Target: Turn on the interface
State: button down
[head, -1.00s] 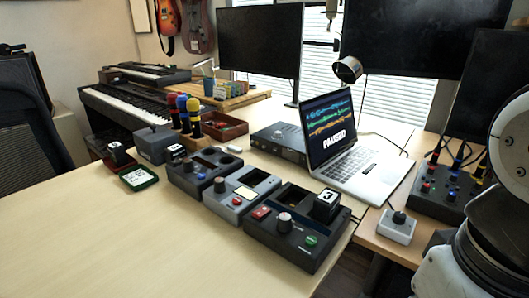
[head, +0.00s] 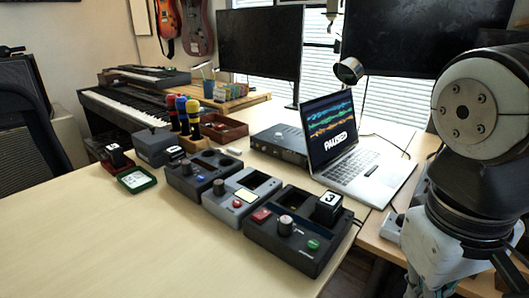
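The interface appears to be the flat black box (head: 279,142) left of the laptop; its front is too small to tell whether any light is on. The open laptop (head: 333,128) shows colored waveforms and the word PAUSED. My gripper is out of view; only my arm shows, at the right edge.
Three pedal-like units stand in a row: a dark one with a blue button (head: 203,176), a grey one (head: 241,197) and a black one marked 3 (head: 297,231). Colored microphones (head: 183,124) stand behind. A green-edged tray (head: 136,180) lies left. The front left desk (head: 110,245) is clear.

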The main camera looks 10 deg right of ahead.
aim_at(304, 163)
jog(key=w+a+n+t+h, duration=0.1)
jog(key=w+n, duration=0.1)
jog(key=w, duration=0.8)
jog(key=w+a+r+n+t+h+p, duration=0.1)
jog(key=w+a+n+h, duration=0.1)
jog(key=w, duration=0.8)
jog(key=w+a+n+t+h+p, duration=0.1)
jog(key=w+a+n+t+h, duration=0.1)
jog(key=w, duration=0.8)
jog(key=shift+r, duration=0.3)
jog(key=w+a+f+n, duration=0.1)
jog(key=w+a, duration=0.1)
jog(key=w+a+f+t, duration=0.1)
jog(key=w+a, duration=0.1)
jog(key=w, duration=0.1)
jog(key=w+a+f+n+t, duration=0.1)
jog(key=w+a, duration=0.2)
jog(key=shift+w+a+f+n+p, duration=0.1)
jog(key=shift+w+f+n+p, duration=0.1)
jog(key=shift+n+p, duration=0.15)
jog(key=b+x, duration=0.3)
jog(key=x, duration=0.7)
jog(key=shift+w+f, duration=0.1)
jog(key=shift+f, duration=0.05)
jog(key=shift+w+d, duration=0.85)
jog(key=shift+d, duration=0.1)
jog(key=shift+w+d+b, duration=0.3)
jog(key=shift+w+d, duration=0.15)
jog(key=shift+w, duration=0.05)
